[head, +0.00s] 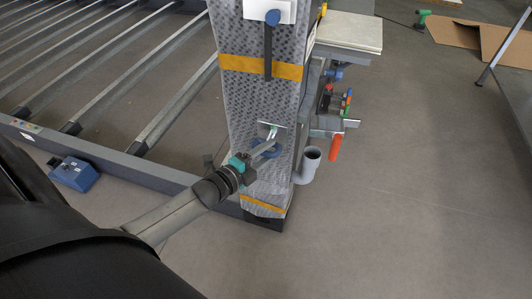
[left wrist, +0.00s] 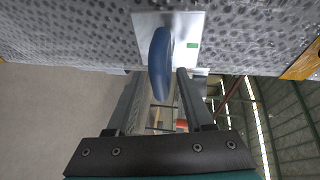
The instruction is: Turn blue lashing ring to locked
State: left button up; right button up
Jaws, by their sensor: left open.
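The blue lashing ring (left wrist: 160,62) stands out from a pale metal plate (left wrist: 196,22) with a small green mark in the left wrist view. In the head view the ring (head: 259,150) is partly hidden by my left gripper, low on the wrapped grey post (head: 250,100). My left gripper (head: 268,147) is open, with its fingers pointing at the plate. In the left wrist view the ring lies between the two fingertips (left wrist: 158,76), one on each side; I cannot tell whether they touch it. My right gripper is not in view.
A blue round knob (head: 272,17) with a dark bar below sits higher on the post. A grey pipe elbow (head: 309,163) and a red-orange handle (head: 335,147) stick out to the right. A blue box (head: 75,174) lies by the rail frame at left. The right floor is mostly clear.

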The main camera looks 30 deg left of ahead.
pick_arm(q)
jog(key=shift+c, duration=0.3)
jog(key=c, duration=0.8)
grip_shut()
